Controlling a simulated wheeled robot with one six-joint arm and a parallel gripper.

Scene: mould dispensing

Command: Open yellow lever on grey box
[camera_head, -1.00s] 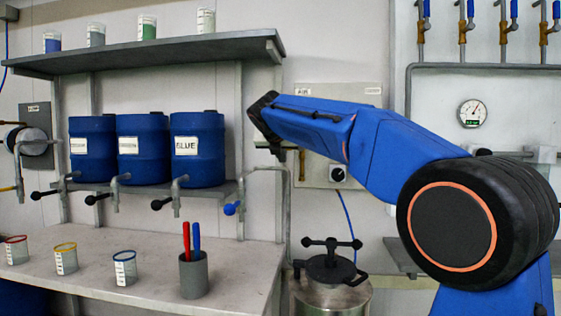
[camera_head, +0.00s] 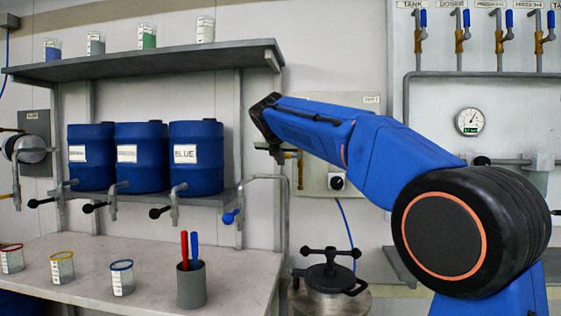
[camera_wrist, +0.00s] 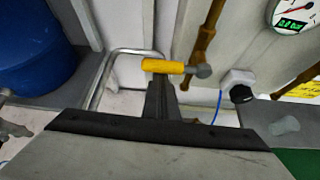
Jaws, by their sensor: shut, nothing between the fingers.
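The grey box (camera_head: 318,184) is a pale panel on the back wall, partly hidden behind my arm in the head view. It also shows in the wrist view (camera_wrist: 250,40), with a white and black knob. The yellow lever (camera_wrist: 162,66) lies crosswise in the wrist view, with a grey end on its right. A small brass-yellow part (camera_head: 292,156) shows beside my gripper in the head view. My gripper (camera_wrist: 160,88) is shut and empty, its dark fingers just below the lever in the picture. I cannot tell whether they touch it. In the head view my gripper (camera_head: 274,152) is small and dark.
Blue barrels (camera_head: 141,155) with taps stand on a shelf at left. A bent grey pipe (camera_wrist: 105,70) runs left of the lever. Cups and a grey holder (camera_head: 191,287) stand on the bench. A lidded metal pot (camera_head: 328,300) is below my arm.

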